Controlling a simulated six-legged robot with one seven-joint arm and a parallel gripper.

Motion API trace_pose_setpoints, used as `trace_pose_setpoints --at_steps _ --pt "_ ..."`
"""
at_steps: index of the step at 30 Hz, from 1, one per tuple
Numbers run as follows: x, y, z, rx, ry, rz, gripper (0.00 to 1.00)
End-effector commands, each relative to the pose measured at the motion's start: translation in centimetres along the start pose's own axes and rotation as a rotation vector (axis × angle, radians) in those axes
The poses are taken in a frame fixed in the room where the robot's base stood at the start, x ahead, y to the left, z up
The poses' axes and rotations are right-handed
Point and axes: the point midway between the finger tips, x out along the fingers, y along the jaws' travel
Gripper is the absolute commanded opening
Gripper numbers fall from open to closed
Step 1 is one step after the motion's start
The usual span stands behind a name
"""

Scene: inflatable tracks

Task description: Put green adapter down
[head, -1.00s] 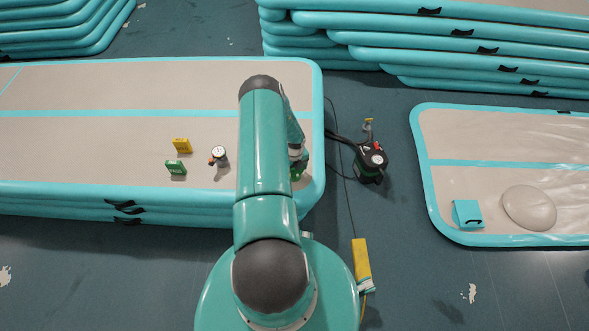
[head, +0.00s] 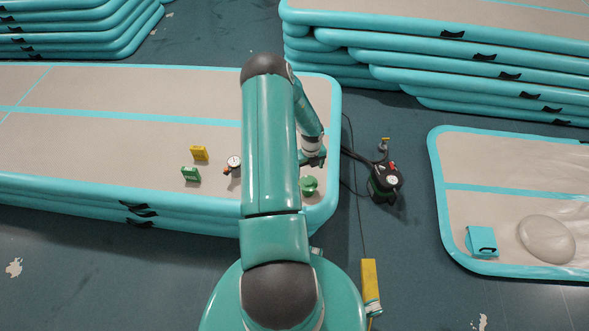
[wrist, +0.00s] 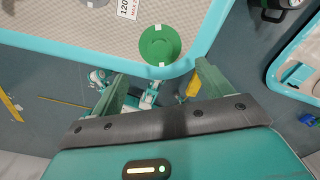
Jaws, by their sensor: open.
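The green adapter (head: 309,186) rests on the beige top of the inflatable track (head: 110,88), near its right end. In the wrist view it is a round green disc (wrist: 160,45) close to the turquoise edge. My gripper (head: 313,161) is above and behind the adapter in the head view, apart from it. In the wrist view my gripper (wrist: 162,82) is open, with nothing between its two green fingers.
A pressure gauge (head: 234,162), a green box (head: 191,174) and a yellow box (head: 199,153) stand on the track left of my arm. A black pump (head: 385,182) with a hose is on the floor to the right. Stacked tracks (head: 430,55) are behind.

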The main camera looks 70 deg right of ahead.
Motion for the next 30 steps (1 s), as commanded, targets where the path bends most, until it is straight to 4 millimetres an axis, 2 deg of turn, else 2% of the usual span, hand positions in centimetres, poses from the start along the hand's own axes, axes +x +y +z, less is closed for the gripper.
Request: trace_pose_setpoints --at_steps 9,11,14,17,18,22,26,30 --pt "-0.4 0.2 0.2 -0.01 -0.002 0.001 0.79" --pt "-1.1 0.8 0.8 -0.043 -0.01 0.004 0.79" --pt "-4.0 3.3 2.9 -0.161 -0.036 0.014 0.79" --pt "-8.5 7.4 5.5 -0.36 -0.075 0.024 0.79" --pt "-10.6 9.4 6.4 -0.452 -0.092 0.028 0.79" --pt "-17.0 15.9 8.2 -0.759 -0.147 0.035 0.79" --pt "-23.1 22.6 8.5 -1.069 -0.201 0.032 0.79" --pt "-29.2 29.4 7.1 -1.406 -0.258 0.015 0.79"
